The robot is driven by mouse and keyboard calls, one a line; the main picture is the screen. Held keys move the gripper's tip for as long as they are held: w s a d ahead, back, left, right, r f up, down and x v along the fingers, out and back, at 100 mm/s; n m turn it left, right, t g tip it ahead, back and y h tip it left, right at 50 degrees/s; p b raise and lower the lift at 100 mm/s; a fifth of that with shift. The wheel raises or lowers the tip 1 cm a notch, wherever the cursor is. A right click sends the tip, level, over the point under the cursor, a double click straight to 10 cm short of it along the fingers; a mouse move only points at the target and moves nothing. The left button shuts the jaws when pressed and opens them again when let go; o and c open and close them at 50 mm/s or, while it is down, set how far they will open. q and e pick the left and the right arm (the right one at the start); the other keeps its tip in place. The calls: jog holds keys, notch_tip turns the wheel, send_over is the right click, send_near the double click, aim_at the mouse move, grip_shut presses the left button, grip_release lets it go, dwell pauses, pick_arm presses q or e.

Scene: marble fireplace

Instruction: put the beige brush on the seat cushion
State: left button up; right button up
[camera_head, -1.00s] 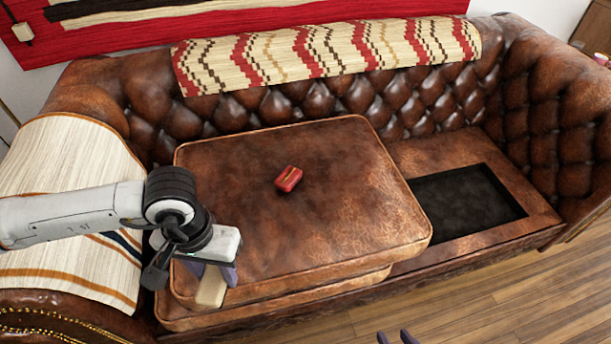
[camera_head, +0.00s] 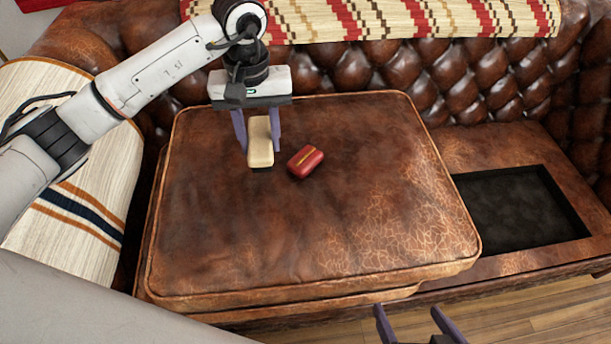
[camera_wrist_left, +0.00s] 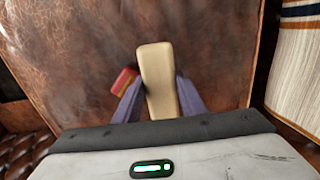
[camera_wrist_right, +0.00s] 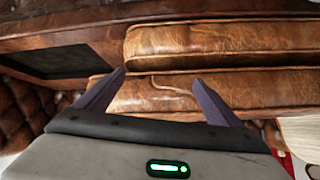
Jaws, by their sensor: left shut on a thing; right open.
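The beige brush (camera_head: 260,148) is between the two purple fingers of my left gripper (camera_head: 259,135), which is shut on it over the seat cushion's back left part. The brush also shows in the left wrist view (camera_wrist_left: 158,78). I cannot tell whether it touches the cushion. The brown leather seat cushion (camera_head: 330,235) lies on the sofa, on top of another cushion. My right gripper (camera_head: 413,325) is open and empty at the bottom edge of the head view, in front of the sofa. The right wrist view shows its fingers (camera_wrist_right: 158,100) apart, facing the cushion fronts.
A small red object (camera_head: 306,161) with a yellow stripe lies on the cushion just right of the brush. A dark recessed panel (camera_head: 520,210) is in the sofa seat at right. The tufted backrest (camera_head: 440,80) rises behind. The cushion's front and right are clear.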

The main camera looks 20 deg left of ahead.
pick_arm(q)
jog(key=shift+w+f, duration=0.2)
jog(key=shift+w, duration=0.05)
notch_tip(320, 180, down, 5)
jog(key=shift+f+b, duration=0.1)
jog(key=shift+b, duration=0.45)
notch_tip(320, 180, down, 4)
jog(key=shift+f+b, duration=0.2)
jog(key=shift+b, duration=0.15)
jog(key=shift+w, duration=0.1)
pick_arm(e)
jog(key=shift+w+a+f, duration=0.15)
jog(key=shift+w+f, duration=0.1)
pick_arm(q)
jog(key=shift+f, duration=0.15)
jog(key=o, duration=1)
jog(key=shift+c, duration=0.2)
pick_arm(e)
jog(key=shift+s+f, duration=0.1)
jog(key=shift+f, duration=0.1)
